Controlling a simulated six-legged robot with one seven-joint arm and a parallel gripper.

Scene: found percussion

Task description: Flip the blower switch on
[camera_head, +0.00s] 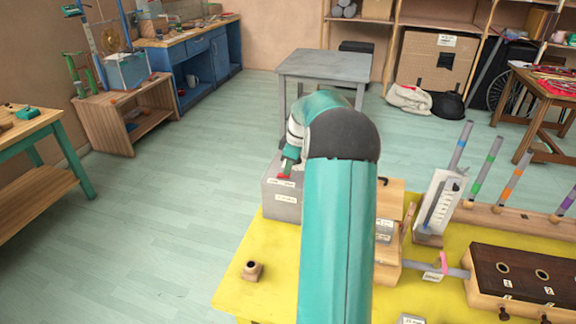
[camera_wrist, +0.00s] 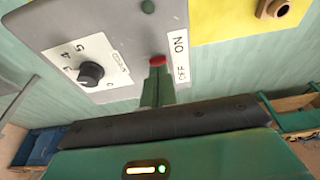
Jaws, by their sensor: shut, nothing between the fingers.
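The blower box is a grey box (camera_head: 284,207) at the far left corner of the yellow table; its top fills much of the wrist view (camera_wrist: 110,30). The red switch (camera_wrist: 157,60) sits beside a white ON/OFF label (camera_wrist: 181,57). It also shows as a small red spot in the head view (camera_head: 284,177). My gripper (camera_wrist: 157,84) is shut and empty, its green fingertips right at the switch; I cannot tell whether they touch. The tips partly hide the switch, so its position is unclear. My gripper also shows above the box in the head view (camera_head: 288,166).
A numbered dial with a black knob (camera_wrist: 91,73) and a dark green round spot (camera_wrist: 148,6) are on the same box top.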

